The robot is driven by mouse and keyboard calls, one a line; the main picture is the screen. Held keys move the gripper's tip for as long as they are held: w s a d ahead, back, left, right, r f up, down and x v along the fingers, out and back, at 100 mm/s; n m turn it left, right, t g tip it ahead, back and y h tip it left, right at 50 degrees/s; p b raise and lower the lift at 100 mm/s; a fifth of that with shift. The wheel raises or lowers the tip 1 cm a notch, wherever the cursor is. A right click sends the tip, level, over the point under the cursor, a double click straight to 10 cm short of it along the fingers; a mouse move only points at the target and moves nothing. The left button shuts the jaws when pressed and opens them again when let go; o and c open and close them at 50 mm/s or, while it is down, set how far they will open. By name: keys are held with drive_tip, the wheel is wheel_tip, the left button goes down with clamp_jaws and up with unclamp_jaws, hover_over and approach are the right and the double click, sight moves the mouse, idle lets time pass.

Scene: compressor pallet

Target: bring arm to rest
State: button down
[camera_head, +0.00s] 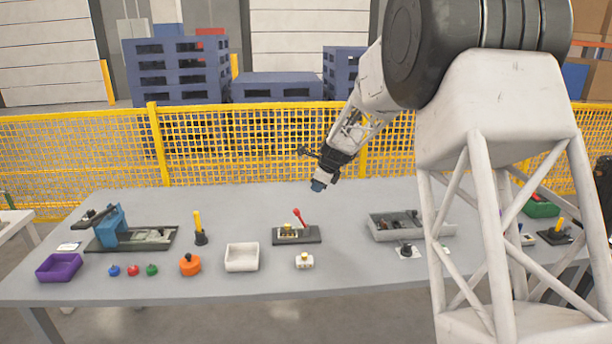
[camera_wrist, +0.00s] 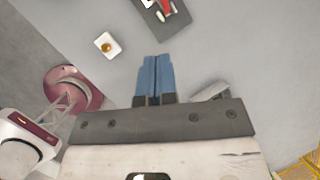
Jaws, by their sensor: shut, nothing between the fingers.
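My arm reaches over the grey table (camera_head: 340,273) from the right of the head view. My gripper (camera_head: 318,186) hangs above the back part of the table, tilted downward, and touches nothing there. In the wrist view its two blue fingers (camera_wrist: 155,80) lie side by side, closed together with nothing between them. The base plate with the red lever (camera_head: 297,235) lies to the left of and nearer than my gripper; part of it shows at the top of the wrist view (camera_wrist: 165,12).
A small white block with a yellow knob (camera_head: 304,261), a white tray (camera_head: 242,257), an orange piece (camera_head: 190,264) and a purple tray (camera_head: 58,267) stand along the front. A grey bin (camera_head: 412,225) stands right. A yellow mesh fence (camera_head: 255,145) runs behind the table.

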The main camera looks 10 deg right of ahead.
drive_tip(key=s+d+r+n+h, duration=0.1)
drive_tip(key=s+r+n, duration=0.3)
drive_tip(key=s, duration=0.6)
drive_tip(key=s+r+n, duration=0.4)
drive_tip(key=s, duration=0.6)
drive_tip(key=s+d+r+n+h, duration=0.1)
drive_tip(key=s+r+n, duration=0.25)
drive_tip(key=s, duration=0.65)
drive_tip(key=s+d+f+n+g+h, duration=0.1)
drive_tip(key=s+d+f+n, duration=0.2)
drive_tip(key=s+n, duration=0.7)
drive_tip(key=s, duration=1.9)
drive_tip(key=shift+s+n+h, duration=0.3)
drive_tip(key=shift+n+h, duration=0.05)
drive_tip(key=shift+h, duration=0.05)
drive_tip(key=shift+f, duration=0.1)
